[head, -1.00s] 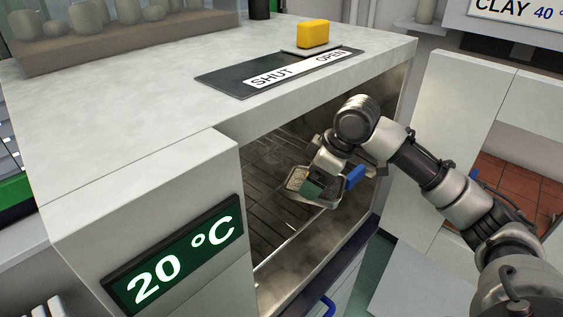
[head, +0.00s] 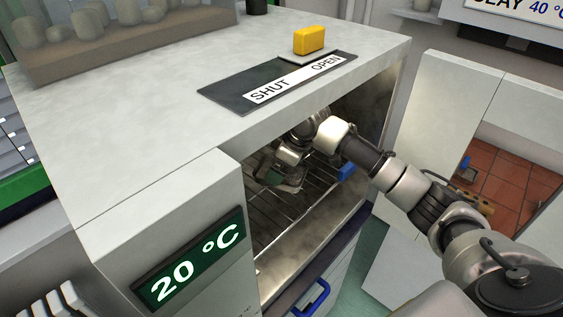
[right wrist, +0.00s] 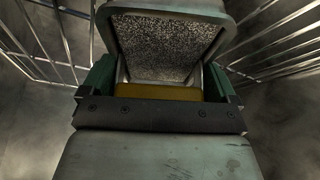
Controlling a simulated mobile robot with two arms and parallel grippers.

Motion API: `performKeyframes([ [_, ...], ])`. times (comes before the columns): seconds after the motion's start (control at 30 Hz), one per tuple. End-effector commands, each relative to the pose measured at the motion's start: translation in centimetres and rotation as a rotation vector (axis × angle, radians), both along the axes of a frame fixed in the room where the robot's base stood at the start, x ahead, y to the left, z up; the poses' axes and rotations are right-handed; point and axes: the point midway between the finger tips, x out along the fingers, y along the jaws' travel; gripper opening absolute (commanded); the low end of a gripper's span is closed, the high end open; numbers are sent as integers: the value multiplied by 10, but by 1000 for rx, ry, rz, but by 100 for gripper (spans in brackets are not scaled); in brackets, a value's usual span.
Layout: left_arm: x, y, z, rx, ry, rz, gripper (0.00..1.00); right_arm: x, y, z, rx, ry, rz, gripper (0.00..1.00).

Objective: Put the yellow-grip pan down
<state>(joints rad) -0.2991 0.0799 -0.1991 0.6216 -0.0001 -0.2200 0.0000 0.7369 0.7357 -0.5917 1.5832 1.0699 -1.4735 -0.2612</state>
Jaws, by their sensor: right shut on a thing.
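The pan (right wrist: 165,45) is a grey, square-rimmed tray holding a speckled grey-white layer. Its yellow grip (right wrist: 158,92) lies between the green fingers of my right gripper in the right wrist view. My right gripper (head: 274,175) is shut on that grip, inside the open oven chamber. In the head view the grip is hidden and the pan is small and partly covered by my wrist. The wire rack (head: 305,195) spreads around and under the pan; I cannot tell whether they touch. My left gripper is not in view.
The oven top (head: 140,130) overhangs the chamber. On it are a SHUT/OPEN slide (head: 225,92) and a yellow block (head: 309,40) by OPEN. The display (head: 190,262) reads 20 °C. A blue handle (head: 315,299) sits below. Bare rack shows towards the front.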

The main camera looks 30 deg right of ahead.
Motion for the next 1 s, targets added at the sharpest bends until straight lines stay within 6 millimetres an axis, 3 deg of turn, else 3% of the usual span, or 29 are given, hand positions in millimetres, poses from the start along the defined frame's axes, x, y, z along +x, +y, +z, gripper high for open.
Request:
performKeyframes([
  [0.07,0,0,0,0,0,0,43,0,0,0,1,-2,0,56],
  [0.1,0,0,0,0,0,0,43,0,0,-1,1,-1,0,91],
  [0.17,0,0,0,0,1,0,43,0,0,-1,1,-1,0,100],
  [0.47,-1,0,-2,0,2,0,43,-1,-1,2,0,-1,0,100],
  [0.57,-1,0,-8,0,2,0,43,-3,-4,12,0,-4,-2,100],
  [0.73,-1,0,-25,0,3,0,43,-14,-14,43,0,-8,-1,100],
  [1.0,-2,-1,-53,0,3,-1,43,-65,-59,41,-6,1,-4,100],
])
